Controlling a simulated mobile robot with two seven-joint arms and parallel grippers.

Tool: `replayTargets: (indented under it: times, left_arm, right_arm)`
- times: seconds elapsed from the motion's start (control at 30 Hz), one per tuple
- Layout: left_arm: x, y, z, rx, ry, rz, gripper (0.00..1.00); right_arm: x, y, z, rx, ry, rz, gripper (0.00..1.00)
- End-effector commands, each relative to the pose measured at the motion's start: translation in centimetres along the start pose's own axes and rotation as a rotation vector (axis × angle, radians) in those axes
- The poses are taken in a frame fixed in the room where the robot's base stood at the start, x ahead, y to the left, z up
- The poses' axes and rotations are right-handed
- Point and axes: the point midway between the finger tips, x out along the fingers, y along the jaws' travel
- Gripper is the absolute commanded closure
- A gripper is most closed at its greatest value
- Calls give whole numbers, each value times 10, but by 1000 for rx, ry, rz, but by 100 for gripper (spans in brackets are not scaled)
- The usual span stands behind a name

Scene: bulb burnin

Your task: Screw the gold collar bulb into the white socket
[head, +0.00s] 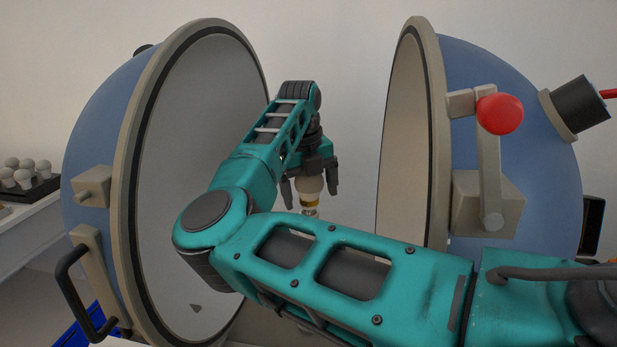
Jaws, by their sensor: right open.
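My right arm reaches in from the right, between the two halves of a large blue sphere. My right gripper (311,192) points down with its fingers open, one on either side of a bulb. The bulb (311,186) stands upright, with a pale glass top and a gold collar (310,199) below it. A small whitish piece (310,212) shows right under the collar; it may be the white socket, but my arm hides what lies lower. I cannot tell whether the collar is seated in it. My left gripper is not in view.
The left sphere half (90,140) and right sphere half (500,75) stand close on both sides of my arm. A lever with a red knob (500,114) juts from the right half. A black tray (38,190) with several white bulbs sits at far left.

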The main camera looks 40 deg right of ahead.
Motion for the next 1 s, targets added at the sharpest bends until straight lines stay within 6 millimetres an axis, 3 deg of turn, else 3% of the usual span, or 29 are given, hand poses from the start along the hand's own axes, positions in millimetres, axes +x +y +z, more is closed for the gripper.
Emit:
replayTargets:
  times: [0.27,0.87,1.0]
  left_arm:
    - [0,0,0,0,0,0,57]
    - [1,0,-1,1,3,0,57]
    - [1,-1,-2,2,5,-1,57]
  right_arm:
    - [2,0,0,1,0,0,9]
    - [1,0,0,0,0,0,65]
    - [1,0,0,21,3,-2,68]
